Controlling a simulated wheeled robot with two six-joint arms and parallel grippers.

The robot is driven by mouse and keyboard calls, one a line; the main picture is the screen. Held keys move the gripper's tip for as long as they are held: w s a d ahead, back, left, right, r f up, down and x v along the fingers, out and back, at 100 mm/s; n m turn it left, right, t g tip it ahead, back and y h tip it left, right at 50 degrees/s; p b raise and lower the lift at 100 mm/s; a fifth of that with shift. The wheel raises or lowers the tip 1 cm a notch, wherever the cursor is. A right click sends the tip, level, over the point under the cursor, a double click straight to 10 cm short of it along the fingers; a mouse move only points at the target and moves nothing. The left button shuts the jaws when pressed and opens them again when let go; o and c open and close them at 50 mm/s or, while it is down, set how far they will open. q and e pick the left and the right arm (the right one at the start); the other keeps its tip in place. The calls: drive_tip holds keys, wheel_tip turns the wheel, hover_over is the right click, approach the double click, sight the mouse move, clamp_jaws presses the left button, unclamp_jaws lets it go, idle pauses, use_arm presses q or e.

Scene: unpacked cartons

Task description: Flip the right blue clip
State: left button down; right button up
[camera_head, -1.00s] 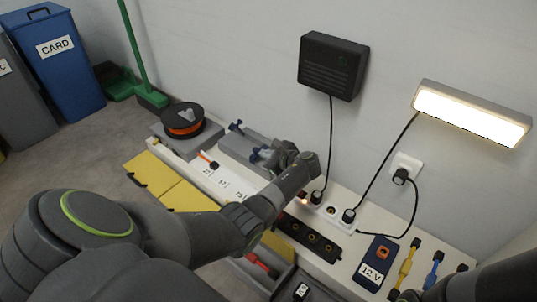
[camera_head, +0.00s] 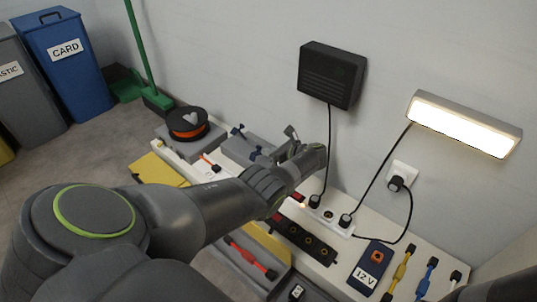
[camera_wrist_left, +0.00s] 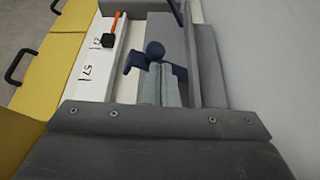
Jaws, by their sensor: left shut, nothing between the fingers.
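Two blue clips stand on a grey case (camera_head: 232,148) beside the wall. The left one (camera_head: 237,130) is farther off and shows partly at the top of the left wrist view (camera_wrist_left: 174,9). The right blue clip (camera_head: 253,154) is nearer my left gripper (camera_head: 276,154). In the left wrist view this clip (camera_wrist_left: 153,49) shows its round knob and side arm just beyond my fingertips (camera_wrist_left: 161,70). My left fingers are shut and empty, very close to the clip; I cannot tell whether they touch it. They hide its lower part. My right gripper is out of view.
An orange-and-black spool (camera_head: 188,124) stands left of the case. A white labelled strip (camera_wrist_left: 95,60) and yellow drawers (camera_wrist_left: 42,55) lie along the left. A power strip (camera_head: 330,215) with plugs and cables, and a black socket block (camera_head: 304,240), lie to the right.

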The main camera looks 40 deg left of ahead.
use_arm(q)
drive_tip(key=shift+w+r+b, duration=0.3)
drive_tip(key=shift+w+r, duration=0.2)
drive_tip(key=shift+w, duration=0.3)
drive_tip(key=shift+w+d+r, duration=0.1)
drive_tip(key=shift+w, duration=0.15)
idle(1.2)
drive_tip(key=shift+r+p, duration=0.75)
drive_tip(key=shift+r, duration=0.1)
